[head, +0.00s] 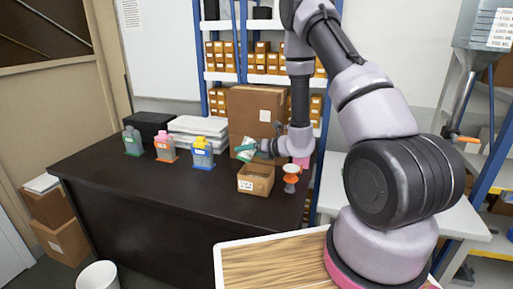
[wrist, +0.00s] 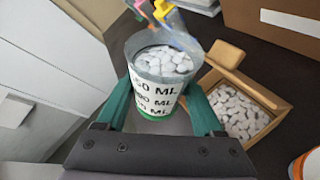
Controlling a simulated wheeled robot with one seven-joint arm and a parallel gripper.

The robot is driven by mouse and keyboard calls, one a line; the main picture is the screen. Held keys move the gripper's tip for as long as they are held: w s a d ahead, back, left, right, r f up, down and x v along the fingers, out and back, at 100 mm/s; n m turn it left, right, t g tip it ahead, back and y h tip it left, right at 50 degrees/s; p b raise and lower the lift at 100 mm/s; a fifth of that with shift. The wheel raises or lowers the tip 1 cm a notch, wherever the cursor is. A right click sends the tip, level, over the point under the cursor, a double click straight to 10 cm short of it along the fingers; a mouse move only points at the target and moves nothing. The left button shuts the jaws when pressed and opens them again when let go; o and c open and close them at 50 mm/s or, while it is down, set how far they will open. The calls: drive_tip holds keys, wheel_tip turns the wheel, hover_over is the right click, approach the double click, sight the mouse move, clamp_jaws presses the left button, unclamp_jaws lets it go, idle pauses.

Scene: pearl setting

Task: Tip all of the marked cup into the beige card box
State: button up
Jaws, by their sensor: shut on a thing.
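The marked cup (wrist: 158,92) is white with black ML lettering and a green base, and it holds many white pieces. My gripper (wrist: 160,108) is shut around its sides with green fingers. In the head view the cup (head: 246,148) is held above the dark table, leaning slightly, just behind and left of the beige card box (head: 256,184). The open box also shows in the wrist view (wrist: 268,142), right of the cup, with white pieces inside.
A large brown carton (head: 255,110) stands behind. An orange-and-white item (head: 290,178) stands right of the box. The front left tabletop is clear.

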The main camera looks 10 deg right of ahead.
drive_tip(key=shift+w+d+r+m+g+y, duration=0.15)
drive_tip(key=shift+r+m+g+y, duration=0.25)
drive_tip(key=shift+m, duration=0.3)
idle(2.0)
drive_tip(key=shift+r+m+y, duration=0.9)
drive_tip(key=shift+r+m, duration=0.1)
drive_tip(key=shift+m, duration=0.2)
idle(4.1)
